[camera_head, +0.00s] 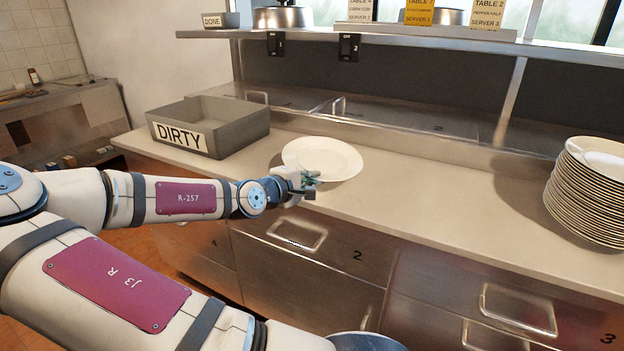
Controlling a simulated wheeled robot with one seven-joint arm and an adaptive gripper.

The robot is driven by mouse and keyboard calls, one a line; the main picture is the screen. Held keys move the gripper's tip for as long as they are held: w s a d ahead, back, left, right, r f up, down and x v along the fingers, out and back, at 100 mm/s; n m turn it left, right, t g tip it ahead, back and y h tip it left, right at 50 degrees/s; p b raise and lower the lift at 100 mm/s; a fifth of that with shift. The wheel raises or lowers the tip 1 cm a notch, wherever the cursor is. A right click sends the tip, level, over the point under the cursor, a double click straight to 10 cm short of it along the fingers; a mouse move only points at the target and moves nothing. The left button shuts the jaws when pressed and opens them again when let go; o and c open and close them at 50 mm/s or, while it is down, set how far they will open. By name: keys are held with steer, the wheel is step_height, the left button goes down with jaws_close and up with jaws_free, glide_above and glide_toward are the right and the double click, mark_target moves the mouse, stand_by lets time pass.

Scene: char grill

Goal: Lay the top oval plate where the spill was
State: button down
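A white oval plate (333,153) is over the middle of the counter, to the right of the grey bin. It looks roughly level; I cannot tell whether it rests on the counter or is slightly above it. My gripper (309,183) is at the plate's near left edge and overlaps it in the view. Its fingers are too small to show whether they grip the rim. A tall stack of white oval plates (591,198) stands at the right end of the counter. No spill shows on the visible counter.
A grey bin labelled DIRTY (233,139) stands on the counter at left. A metal shelf (400,32) runs above the back, holding order cards and a DONE box (221,20). The counter (440,205) is clear between the plate and the stack. Drawers (298,233) are below.

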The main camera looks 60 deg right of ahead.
mark_target(321, 163)
steer(key=w+d, duration=0.1)
steer(key=d, duration=0.1)
steer(key=w+d, duration=0.1)
steer(key=d, duration=0.1)
steer(key=w+d, duration=0.2)
steer(key=shift+d+f, duration=0.3)
steer(key=shift+f+b, duration=0.35)
steer(key=shift+f, duration=1.45)
steer(key=c, duration=2.1)
jaws_free()
steer(key=shift+f, duration=0.1)
